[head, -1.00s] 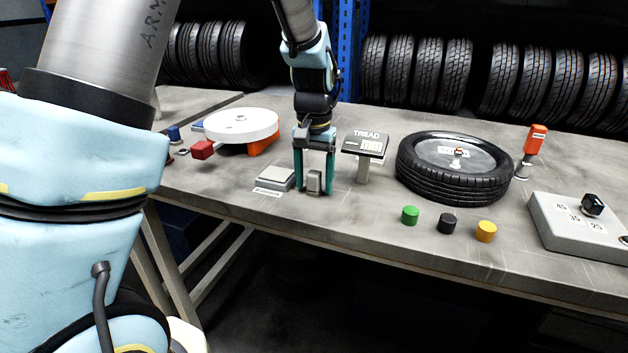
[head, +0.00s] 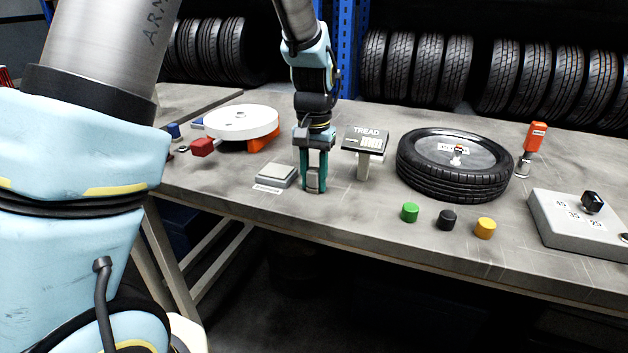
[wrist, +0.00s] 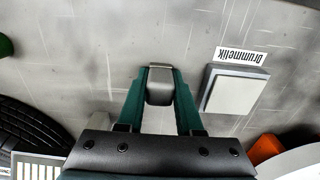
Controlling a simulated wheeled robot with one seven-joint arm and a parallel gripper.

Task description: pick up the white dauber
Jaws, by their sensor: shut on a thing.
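The white dauber (head: 313,180) looks like a small pale grey piece in the head view, low at the tips of my gripper (head: 313,184). In the wrist view the dauber (wrist: 160,88) sits between the two teal fingers of my gripper (wrist: 160,90), which touch it on both sides. My gripper is shut on it, pointing down near the table's front edge. The fingers cover its sides. I cannot tell whether its base still touches the table.
A pale square pad (head: 277,175) with a name label is just left of my gripper. A tread gauge sign (head: 366,141) and a lying tyre (head: 455,185) are to the right.

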